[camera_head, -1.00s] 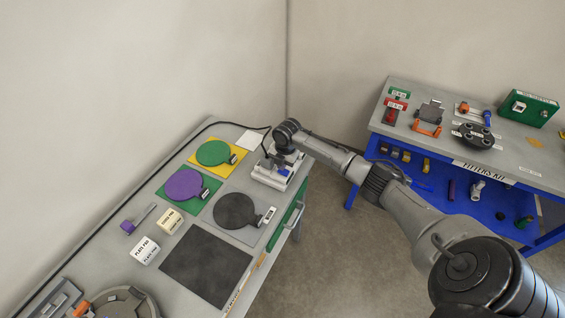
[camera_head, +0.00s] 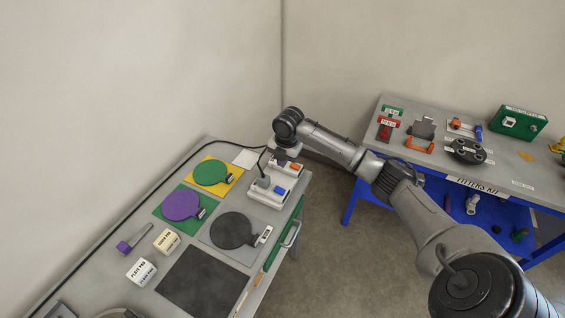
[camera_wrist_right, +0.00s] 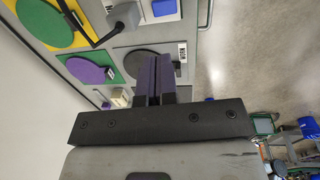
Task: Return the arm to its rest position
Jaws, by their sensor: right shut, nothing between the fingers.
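My right arm comes in from the right in the head view, with its wrist over the far right corner of the bench (camera_head: 222,176). My right gripper (camera_head: 283,158) points down above the white socket strip (camera_head: 262,192), partly hidden by the wrist. In the right wrist view its two dark fingers (camera_wrist_right: 158,68) are together with nothing between them. They look apart from the grey plug (camera_wrist_right: 122,16), which sits on the strip with a black cord. My left gripper is not in view.
Green (camera_head: 212,172), purple (camera_head: 182,204) and dark grey (camera_head: 232,230) round plates lie on the bench beside the strip. Two pad boxes (camera_head: 142,271) stand at the left. A blue-framed table (camera_head: 500,168) with tools stands beyond my arm. Walls close off the back.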

